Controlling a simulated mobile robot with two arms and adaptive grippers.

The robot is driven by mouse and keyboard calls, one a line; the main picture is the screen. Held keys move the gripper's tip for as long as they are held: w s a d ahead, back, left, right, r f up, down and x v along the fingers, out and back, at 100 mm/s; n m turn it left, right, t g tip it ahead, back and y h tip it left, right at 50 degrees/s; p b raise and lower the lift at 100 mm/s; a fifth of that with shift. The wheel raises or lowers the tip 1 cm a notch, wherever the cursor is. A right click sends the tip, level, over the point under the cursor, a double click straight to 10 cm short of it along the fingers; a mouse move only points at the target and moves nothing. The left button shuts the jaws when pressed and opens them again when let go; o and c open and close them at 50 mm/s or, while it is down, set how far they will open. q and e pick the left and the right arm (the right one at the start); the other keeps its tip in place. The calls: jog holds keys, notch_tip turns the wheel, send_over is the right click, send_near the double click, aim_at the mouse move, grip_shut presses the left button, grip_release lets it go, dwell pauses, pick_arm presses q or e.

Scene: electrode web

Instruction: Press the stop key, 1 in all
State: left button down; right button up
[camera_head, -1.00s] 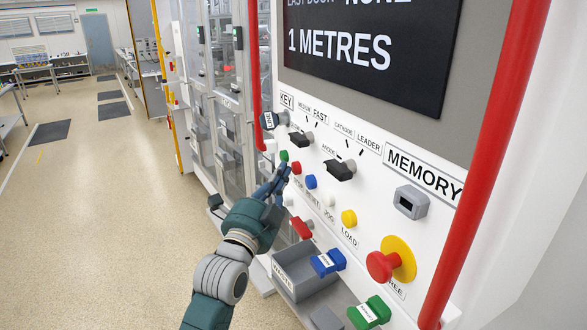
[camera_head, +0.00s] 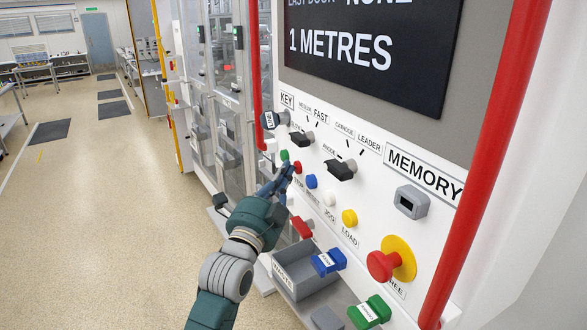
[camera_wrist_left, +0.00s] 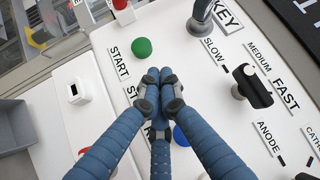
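The stop key is the red round button (camera_head: 297,167) on the white control panel, just right of the green start button (camera_head: 284,155). My left gripper (camera_head: 287,170) has its fingers together and empty, with the tips beside the red button. I cannot tell whether they touch it. In the left wrist view the blue-grey fingers (camera_wrist_left: 158,78) meet in front of the panel, just below the green start button (camera_wrist_left: 141,47). There they cover the stop key and part of its label. My right gripper is not in view.
A blue button (camera_head: 311,181), a white one (camera_head: 329,199) and a yellow one (camera_head: 349,217) continue the row. A large red mushroom button (camera_head: 383,265) on yellow stands lower right. Black selector knobs (camera_head: 341,169) stick out above. A grey waste bin (camera_head: 296,284) sits below.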

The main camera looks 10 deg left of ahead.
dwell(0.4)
pick_arm(q)
jog(key=shift+s+a+p, duration=0.3)
jog(key=shift+s+a, duration=0.2)
jog(key=shift+a, duration=0.1)
jog(key=s+a, duration=0.1)
jog(key=a, duration=0.1)
jog(key=s+a+p, duration=0.1)
jog(key=s+a, duration=0.1)
dwell(0.4)
dwell(0.4)
